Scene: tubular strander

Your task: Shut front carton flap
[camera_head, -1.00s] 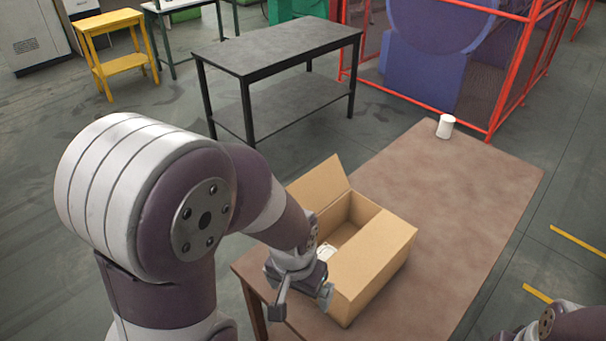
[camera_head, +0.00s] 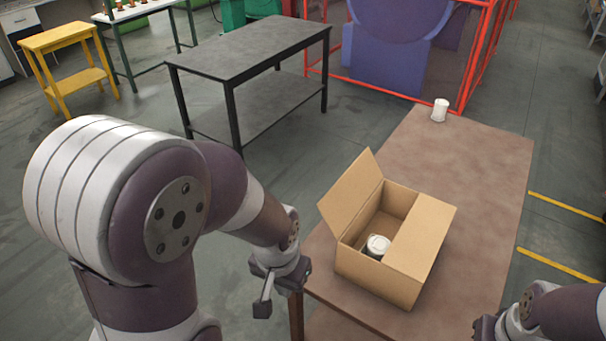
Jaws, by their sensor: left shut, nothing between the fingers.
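The open carton (camera_head: 345,268) stands on the brown table. One flap (camera_head: 351,192) stands up and leans outward on its left side. Another flap (camera_head: 420,236) lies flat over the right part of the top. Through the opening between them I see a white round item (camera_head: 377,246) inside. My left gripper (camera_head: 282,287) is shut and empty, left of the carton's near left corner and apart from it. My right gripper (camera_head: 493,327) shows only partly at the bottom right, away from the carton; its fingers are not clear.
The brown table (camera_head: 470,190) is clear behind and right of the carton, except for a white cup (camera_head: 440,110) at its far end. A dark two-level table (camera_head: 250,55), a yellow stool (camera_head: 60,40) and a red-framed cage (camera_head: 395,95) stand farther back.

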